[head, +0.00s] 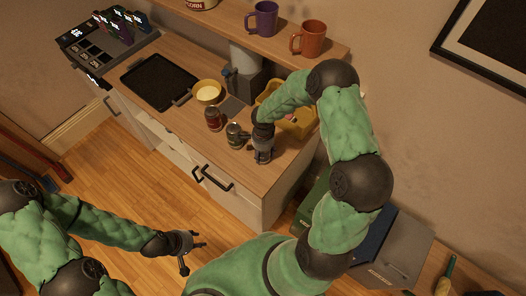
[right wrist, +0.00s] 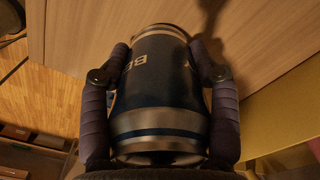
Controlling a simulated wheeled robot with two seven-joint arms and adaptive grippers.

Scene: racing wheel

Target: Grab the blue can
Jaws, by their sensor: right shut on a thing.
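The blue can (right wrist: 158,85) fills the middle of the right wrist view. It is dark blue with silver bands and pale letters. My right gripper (right wrist: 160,100) is shut on it, with one dark finger along each side. In the head view my right gripper (head: 262,155) is at the front right of the wooden counter, and the can between its fingers is hard to make out. My left gripper (head: 196,258) is open and empty, low above the floor in front of the counter.
A red can (head: 213,118) and a greenish can (head: 234,135) stand left of my right gripper. A yellow bin (head: 294,124) is just behind it. A cream bowl (head: 208,92) and a black tray (head: 159,82) are further left. Mugs (head: 262,19) stand on the shelf above.

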